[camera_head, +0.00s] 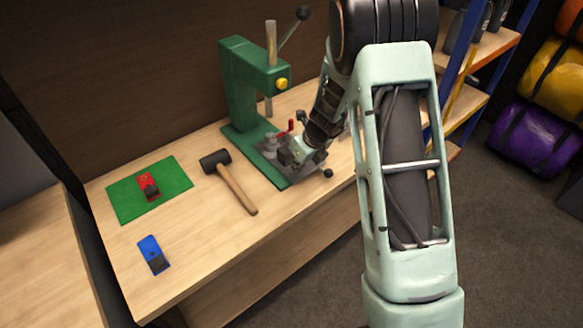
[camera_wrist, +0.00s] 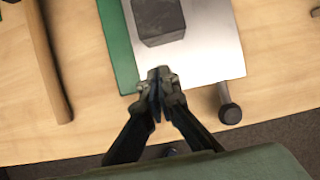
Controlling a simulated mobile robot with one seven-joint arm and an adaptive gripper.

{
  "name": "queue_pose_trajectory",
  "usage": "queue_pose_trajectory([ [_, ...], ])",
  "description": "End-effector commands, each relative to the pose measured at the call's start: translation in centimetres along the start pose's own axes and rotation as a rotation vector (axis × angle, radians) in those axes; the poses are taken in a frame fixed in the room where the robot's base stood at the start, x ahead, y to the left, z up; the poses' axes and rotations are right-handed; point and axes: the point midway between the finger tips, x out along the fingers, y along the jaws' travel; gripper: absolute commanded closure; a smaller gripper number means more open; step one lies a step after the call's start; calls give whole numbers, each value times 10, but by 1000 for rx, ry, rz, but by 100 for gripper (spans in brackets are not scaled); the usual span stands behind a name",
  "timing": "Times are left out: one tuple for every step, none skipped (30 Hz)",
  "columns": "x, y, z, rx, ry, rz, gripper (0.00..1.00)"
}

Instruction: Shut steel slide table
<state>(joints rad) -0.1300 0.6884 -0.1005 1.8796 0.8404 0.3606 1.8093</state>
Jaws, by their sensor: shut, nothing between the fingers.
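The steel slide table is a flat grey plate at the foot of the green press (camera_head: 247,85) on the wooden bench. In the wrist view the steel slide table (camera_wrist: 217,50) fills the upper middle, with a dark grey block (camera_wrist: 158,22) on it. A round black knob (camera_wrist: 231,114) projects from its near edge; the knob (camera_head: 328,173) also shows in the head view. My gripper (camera_wrist: 158,82) is shut and empty, with its tips at the plate's near edge, left of the knob. I cannot tell whether they touch it. In the head view my gripper partly hides the plate.
A hammer (camera_head: 237,188) lies left of the press. A green mat (camera_head: 126,197) with a red item (camera_head: 148,185) and a blue item (camera_head: 153,254) are further left. A blue-framed shelf stands at right. The bench's front edge is close to the plate.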

Motion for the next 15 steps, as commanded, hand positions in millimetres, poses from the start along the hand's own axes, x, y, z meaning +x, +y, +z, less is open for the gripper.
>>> queue_pose_trajectory([
  [-1, -4, -4, 3, 1, -1, 100],
  [-2, -6, -6, 3, 1, 0, 100],
  [-13, -6, -3, -1, -3, -3, 100],
  [-20, -5, -3, -1, -2, -2, 100],
  [-27, -5, -3, -2, -2, -1, 100],
  [-35, -5, -3, -2, -2, -2, 100],
  [-42, -5, -3, -2, -1, -1, 100],
  [-48, -4, -4, -1, 0, 0, 100],
  [-56, -5, -4, 0, 0, -1, 100],
  [-61, -5, -4, -1, 0, 0, 100],
  [-67, -4, -4, -2, 0, 0, 100],
  [-73, -4, -4, -1, 1, 0, 100],
  [-78, -4, -4, 0, 1, 0, 100],
  [-82, -4, -5, 0, 1, 1, 100],
  [-87, -4, -5, -1, 2, 2, 100],
])
